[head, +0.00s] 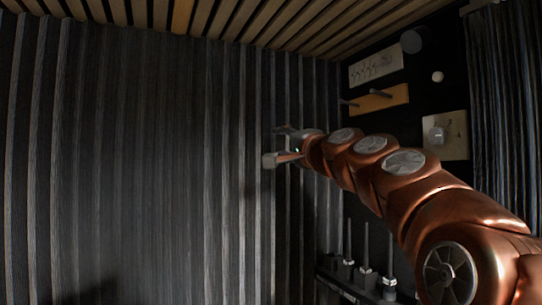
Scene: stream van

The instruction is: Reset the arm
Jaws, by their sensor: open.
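My copper-coloured arm reaches in from the lower right of the head view, stretched up and to the left. My gripper (272,145) is at its end, near the middle of the picture. Its two grey fingers point left and are apart, with nothing between them. It shows in front of the dark ribbed wall (150,160). I cannot tell how far it is from that wall.
A black wall panel at the right carries a white board (376,67), a wooden shelf (380,99) and a beige plate (446,136). Several upright antenna-like devices (366,280) stand low, left of my arm. A slatted wooden ceiling (220,18) is above. A dark curtain (505,100) hangs at far right.

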